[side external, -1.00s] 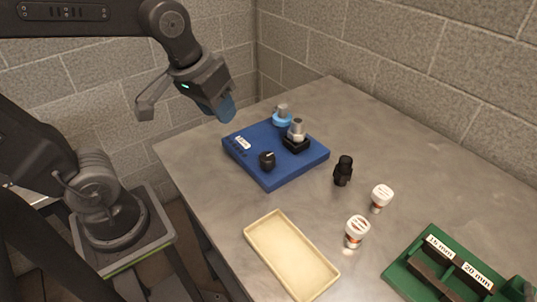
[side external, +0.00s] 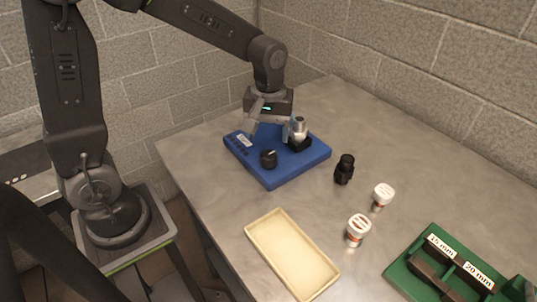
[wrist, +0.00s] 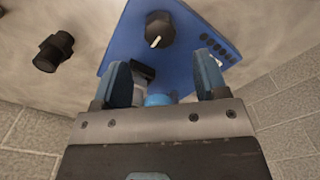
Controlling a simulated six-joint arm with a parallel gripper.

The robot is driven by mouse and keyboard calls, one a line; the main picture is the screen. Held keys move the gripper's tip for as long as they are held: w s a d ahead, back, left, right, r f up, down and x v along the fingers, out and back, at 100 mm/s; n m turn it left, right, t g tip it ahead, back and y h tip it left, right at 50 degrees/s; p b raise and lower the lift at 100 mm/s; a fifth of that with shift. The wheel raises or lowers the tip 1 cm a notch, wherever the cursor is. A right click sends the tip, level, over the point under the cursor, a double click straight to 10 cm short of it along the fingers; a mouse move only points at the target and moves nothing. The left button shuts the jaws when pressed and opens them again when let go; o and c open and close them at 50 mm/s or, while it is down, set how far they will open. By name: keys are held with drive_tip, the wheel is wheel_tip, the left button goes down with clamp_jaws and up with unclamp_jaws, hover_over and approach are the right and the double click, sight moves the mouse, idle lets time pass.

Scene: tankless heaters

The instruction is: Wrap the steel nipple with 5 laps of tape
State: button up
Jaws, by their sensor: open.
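The steel nipple (side external: 298,130) stands upright in a black holder (side external: 299,144) on the blue board (side external: 270,176). My gripper (side external: 277,128) is low over the back of the board, just left of the nipple. In the wrist view its two blue fingers (wrist: 163,66) are apart. A light blue ring, apparently the tape roll (wrist: 158,99), shows low between them, close to the gripper body; the side view hides it. The black holder (wrist: 142,73) lies nearer the left finger. I cannot tell whether a finger touches anything.
A black knob (side external: 268,158) stands on the board's front part. Right of the board are a black fitting (side external: 344,169) and two white-capped bottles (side external: 382,195) (side external: 358,229). A cream tray (side external: 291,253) and a green labelled rack (side external: 453,270) lie in front.

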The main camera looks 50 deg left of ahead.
sight(269, 154)
wheel_tip(269, 154, down, 8)
drive_tip(key=shift+r, duration=0.2)
drive_tip(key=shift+c, duration=0.2)
drive_tip(key=c, duration=0.9)
